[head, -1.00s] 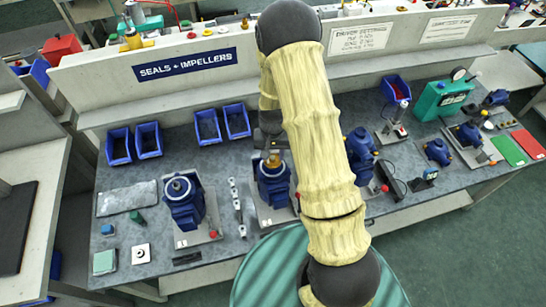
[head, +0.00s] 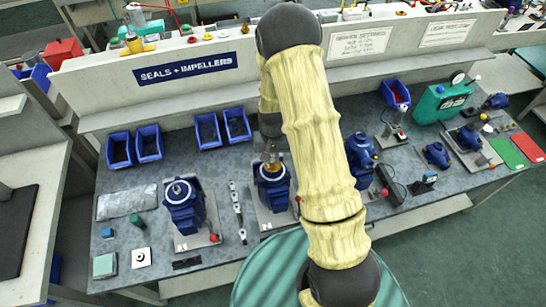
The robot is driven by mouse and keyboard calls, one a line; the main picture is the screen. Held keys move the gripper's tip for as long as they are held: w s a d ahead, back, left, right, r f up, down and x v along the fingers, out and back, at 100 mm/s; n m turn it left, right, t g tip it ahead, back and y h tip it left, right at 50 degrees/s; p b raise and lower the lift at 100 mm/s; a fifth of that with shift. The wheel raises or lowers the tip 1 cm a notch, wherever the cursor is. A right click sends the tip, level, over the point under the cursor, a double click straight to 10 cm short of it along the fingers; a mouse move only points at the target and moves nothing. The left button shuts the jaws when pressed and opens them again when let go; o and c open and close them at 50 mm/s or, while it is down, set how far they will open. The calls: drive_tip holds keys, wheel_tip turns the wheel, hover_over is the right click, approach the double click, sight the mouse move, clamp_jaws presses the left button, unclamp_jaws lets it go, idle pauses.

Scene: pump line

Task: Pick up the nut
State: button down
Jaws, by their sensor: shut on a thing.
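The nut (head: 272,166) is a small brass-coloured piece at the top of a blue pump (head: 272,186) in the middle of the bench. My gripper (head: 272,157) has come down over that pump and is shut on the nut. The nut is small and partly covered by the fingers. I cannot tell whether it still touches the pump top. My arm hides part of the bench right of this pump.
Another blue pump (head: 184,205) stands to the left on a grey plate. A strip with small parts (head: 237,210) lies between the two pumps. Blue bins (head: 208,130) line the back, below the raised shelf. More blue pumps (head: 361,158) stand to the right.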

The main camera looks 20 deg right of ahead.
wheel_tip(320, 180, up, 10)
drive_tip(key=b, duration=0.3)
drive_tip(key=shift+r, duration=0.15)
idle(0.5)
wheel_tip(320, 180, up, 6)
drive_tip(key=p, duration=0.5)
hover_over(272, 160)
idle(0.7)
drive_tip(key=shift+f, duration=0.2)
